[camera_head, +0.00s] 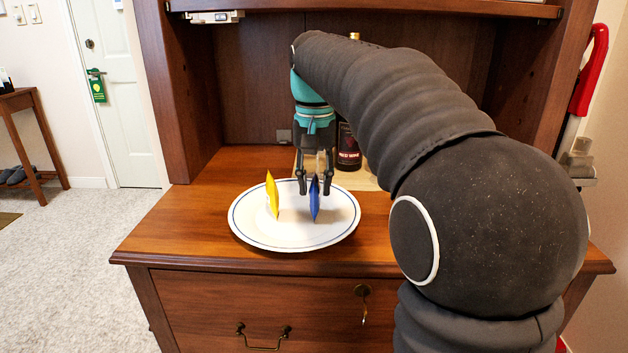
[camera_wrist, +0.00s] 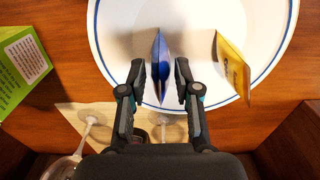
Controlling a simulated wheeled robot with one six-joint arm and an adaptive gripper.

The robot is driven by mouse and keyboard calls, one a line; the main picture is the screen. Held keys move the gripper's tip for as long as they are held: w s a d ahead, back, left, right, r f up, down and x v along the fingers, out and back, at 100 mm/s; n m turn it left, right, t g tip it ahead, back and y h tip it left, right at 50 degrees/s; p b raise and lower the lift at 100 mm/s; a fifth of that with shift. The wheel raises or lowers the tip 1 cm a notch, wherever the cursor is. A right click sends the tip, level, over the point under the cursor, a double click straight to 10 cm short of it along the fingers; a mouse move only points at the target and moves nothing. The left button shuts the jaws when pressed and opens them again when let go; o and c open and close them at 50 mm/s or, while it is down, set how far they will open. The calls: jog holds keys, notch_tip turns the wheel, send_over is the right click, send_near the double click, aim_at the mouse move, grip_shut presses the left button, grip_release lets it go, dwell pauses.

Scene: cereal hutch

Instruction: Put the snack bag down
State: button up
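A thin blue bag (camera_head: 315,200) stands upright, edge-on, on a white plate with a blue rim line (camera_head: 250,236). A yellow bag (camera_head: 271,195) stands on the same plate to its left. In the wrist view the blue bag (camera_wrist: 159,66) is between my fingers and the yellow bag (camera_wrist: 233,68) is to the right. My gripper (camera_head: 315,190) points down over the plate, one finger on each side of the blue bag. In the wrist view my gripper (camera_wrist: 160,85) shows gaps between both fingers and the bag, so it is open.
A dark bottle (camera_head: 348,148) stands behind the plate on a pale board (camera_head: 366,181). Glasses (camera_wrist: 92,121) stand on that board in the wrist view. A green box (camera_wrist: 20,70) is at the left there. The wooden counter (camera_head: 185,215) is clear left of the plate.

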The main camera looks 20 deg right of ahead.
jog(key=shift+o, duration=0.5)
notch_tip(320, 180, up, 12)
jog(key=p, duration=0.1)
jog(key=shift+r, duration=0.15)
dwell(0.3)
jog(key=s+f+n+t, duration=0.3)
jog(key=s+f+t, duration=0.2)
jog(key=s+f, duration=1.7)
notch_tip(320, 180, down, 3)
jog(key=shift+s+a+r+n+t, duration=0.1)
jog(key=shift+s+a+n+t, duration=0.2)
